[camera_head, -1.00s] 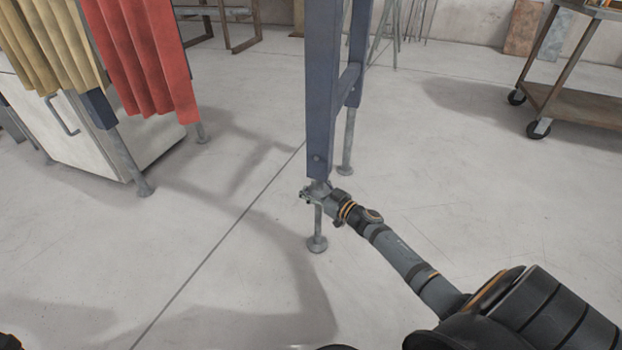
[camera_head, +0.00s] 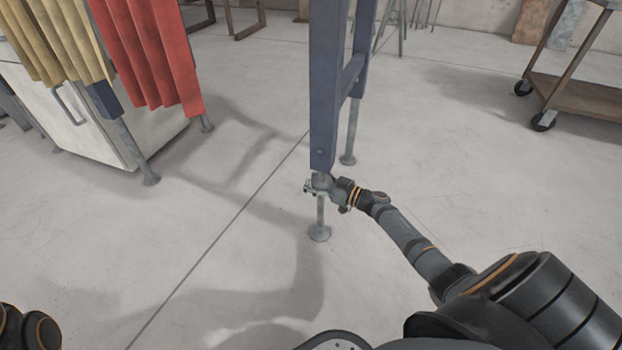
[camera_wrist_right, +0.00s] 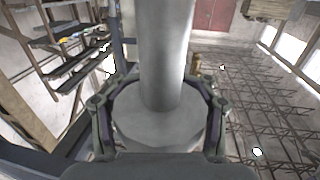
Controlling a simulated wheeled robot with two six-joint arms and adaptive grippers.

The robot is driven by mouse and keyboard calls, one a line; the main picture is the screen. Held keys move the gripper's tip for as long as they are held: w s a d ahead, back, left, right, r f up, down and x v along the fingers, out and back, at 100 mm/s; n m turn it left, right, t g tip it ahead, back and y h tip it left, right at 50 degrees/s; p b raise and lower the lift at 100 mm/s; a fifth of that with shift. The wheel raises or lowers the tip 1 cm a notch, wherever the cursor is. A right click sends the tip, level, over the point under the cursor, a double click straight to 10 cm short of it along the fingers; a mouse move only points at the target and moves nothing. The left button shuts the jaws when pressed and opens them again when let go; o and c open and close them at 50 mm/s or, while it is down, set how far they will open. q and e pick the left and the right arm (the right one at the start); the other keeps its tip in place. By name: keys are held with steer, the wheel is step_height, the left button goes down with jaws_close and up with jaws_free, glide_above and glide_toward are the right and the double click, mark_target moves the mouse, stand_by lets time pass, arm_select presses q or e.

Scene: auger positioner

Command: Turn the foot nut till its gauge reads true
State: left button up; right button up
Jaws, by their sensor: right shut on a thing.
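A blue upright post (camera_head: 325,90) stands on a grey adjustable foot, with a thin spindle (camera_head: 320,212) and a round pad (camera_head: 320,233) on the floor. My right gripper (camera_head: 320,186) is at the foot nut just under the post's lower end. In the right wrist view its fingers (camera_wrist_right: 160,118) are closed around the wide round nut (camera_wrist_right: 155,128), one on each side. A smooth grey cylinder (camera_wrist_right: 165,50) rises from the nut there. In the head view the fingers mostly hide the nut. I cannot make out a gauge reading. My left gripper is out of view.
A second blue leg with a grey foot (camera_head: 348,158) stands just behind. A white cabinet (camera_head: 90,120) with tan and red hangings (camera_head: 155,55) is at left, a wheeled cart (camera_head: 580,95) at right. The floor between is open.

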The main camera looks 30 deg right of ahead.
steer(key=shift+f, duration=0.1)
steer(key=o, duration=1.2)
steer(key=shift+o, duration=0.2)
steer(key=shift+s, duration=0.1)
steer(key=shift+s+d, duration=0.25)
steer(key=shift+s, duration=0.05)
steer(key=v, duration=1.1)
steer(key=shift+s, duration=0.1)
